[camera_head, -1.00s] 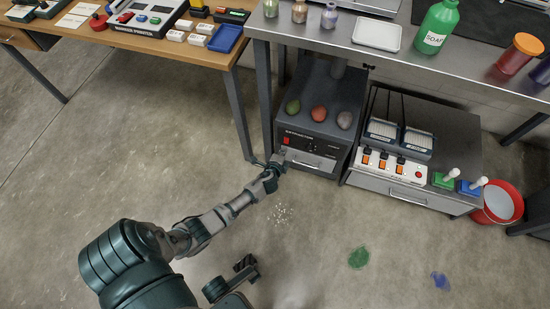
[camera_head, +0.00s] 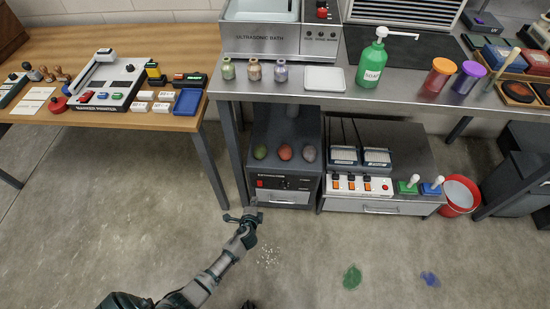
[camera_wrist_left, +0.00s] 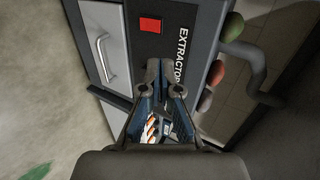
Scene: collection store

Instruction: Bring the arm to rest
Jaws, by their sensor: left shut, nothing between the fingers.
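My left arm comes in from the bottom left in the head view. My left gripper (camera_head: 250,212) is beside the lower left front corner of the black extractor box (camera_head: 285,125), left of its drawer handle (camera_head: 284,198). In the left wrist view the finger tips (camera_wrist_left: 160,68) come together with nothing between them. The extractor's front, its red button (camera_wrist_left: 151,25) and its drawer handle (camera_wrist_left: 105,60) lie past them. Whether the gripper touches the box cannot be told. My right gripper is not in view.
The steel bench (camera_head: 400,95) overhangs the extractor, and a wooden table (camera_head: 60,50) stands at left. A low cabinet (camera_head: 375,207) with switches and a red bucket (camera_head: 460,195) stand at right. The floor has pale crumbs (camera_head: 267,256), a green patch (camera_head: 352,277) and a blue patch (camera_head: 430,279).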

